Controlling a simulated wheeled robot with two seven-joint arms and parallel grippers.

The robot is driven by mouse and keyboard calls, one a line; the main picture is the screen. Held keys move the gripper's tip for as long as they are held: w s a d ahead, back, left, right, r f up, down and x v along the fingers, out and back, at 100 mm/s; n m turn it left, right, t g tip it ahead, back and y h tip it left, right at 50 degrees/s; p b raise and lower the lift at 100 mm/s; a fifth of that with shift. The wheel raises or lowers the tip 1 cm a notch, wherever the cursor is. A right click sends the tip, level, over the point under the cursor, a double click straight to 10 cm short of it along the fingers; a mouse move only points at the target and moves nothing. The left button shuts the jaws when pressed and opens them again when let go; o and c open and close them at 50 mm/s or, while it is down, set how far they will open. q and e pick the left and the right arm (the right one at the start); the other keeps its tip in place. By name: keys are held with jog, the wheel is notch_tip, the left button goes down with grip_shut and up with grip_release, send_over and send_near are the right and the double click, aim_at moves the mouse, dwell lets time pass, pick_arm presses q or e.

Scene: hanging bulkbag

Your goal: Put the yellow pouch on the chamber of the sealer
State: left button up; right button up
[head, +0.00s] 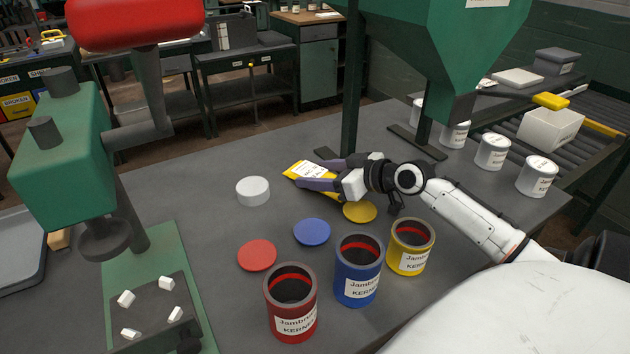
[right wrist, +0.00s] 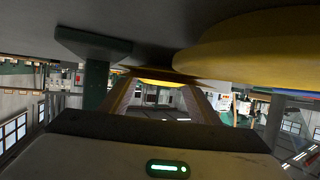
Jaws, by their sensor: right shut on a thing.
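The yellow pouch (head: 293,173), with a white label, is at the middle of the grey table in the head view. My right gripper (head: 318,180) is shut on it, with the purple fingers at its near side. In the right wrist view a yellow strip of the pouch (right wrist: 160,82) shows between the fingertips. It is low over the table; I cannot tell whether it touches the top. I cannot tell for sure which machine is the sealer or where its chamber is. My left gripper is not in view.
A yellow lid (head: 360,212) lies close beside my right gripper. Red (head: 291,305), blue (head: 357,272) and yellow (head: 411,247) open cans stand in front. A green press (head: 60,150) stands at left, a hopper (head: 440,50) behind. White cans (head: 492,153) line the right.

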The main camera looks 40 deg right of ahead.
jog(key=shift+r, duration=0.15)
jog(key=o, duration=0.7)
jog(key=shift+f, duration=0.2)
jog(key=shift+o, duration=0.7)
jog(key=shift+r, duration=0.1)
